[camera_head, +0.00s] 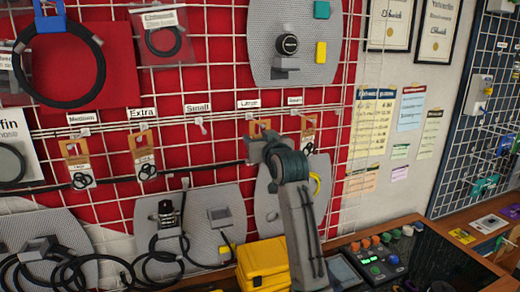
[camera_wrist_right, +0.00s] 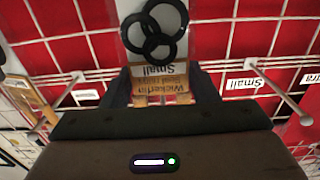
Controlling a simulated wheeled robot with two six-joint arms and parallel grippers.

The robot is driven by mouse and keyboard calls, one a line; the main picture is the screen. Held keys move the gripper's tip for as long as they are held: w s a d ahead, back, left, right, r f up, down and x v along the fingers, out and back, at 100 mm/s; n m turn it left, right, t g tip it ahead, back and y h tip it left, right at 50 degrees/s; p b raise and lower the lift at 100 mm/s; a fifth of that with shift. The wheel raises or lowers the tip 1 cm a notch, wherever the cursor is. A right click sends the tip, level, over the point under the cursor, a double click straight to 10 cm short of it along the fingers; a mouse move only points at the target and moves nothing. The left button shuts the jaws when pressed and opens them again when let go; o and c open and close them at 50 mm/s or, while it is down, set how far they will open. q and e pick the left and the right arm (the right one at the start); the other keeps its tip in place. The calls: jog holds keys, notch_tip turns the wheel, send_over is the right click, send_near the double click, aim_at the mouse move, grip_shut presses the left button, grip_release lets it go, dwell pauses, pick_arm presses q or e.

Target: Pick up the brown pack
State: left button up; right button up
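A brown pack (camera_head: 259,127) hangs at the "Large" label on the red wire grid in the head view, mostly hidden by my right gripper (camera_head: 265,146). In the right wrist view the brown pack (camera_wrist_right: 160,72) appears upside down, printed "Small", with three black rings (camera_wrist_right: 153,30). The dark fingers of my right gripper (camera_wrist_right: 161,92) stand apart, one on each side of the pack. I see no clear sign of them closed on it. My left gripper is not in view.
Other brown packs hang at the medium hook (camera_head: 76,165), the extra hook (camera_head: 144,150) and to the right (camera_head: 309,130). The "Small" hook (camera_head: 201,126) is empty. Yellow boxes (camera_head: 264,265) and a control panel (camera_head: 378,258) stand below.

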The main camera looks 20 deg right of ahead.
dwell(0.3)
jog(key=shift+r+b, duration=0.6)
jog(key=shift+b, duration=0.25)
jog(key=shift+s+d+r+b, duration=0.15)
jog(key=shift+s+b, duration=1.65)
jog(key=shift+s, duration=2.75)
jog(key=shift+s+d+b, duration=0.15)
jog(key=shift+s+b, duration=1.6)
jog(key=shift+s, duration=2.75)
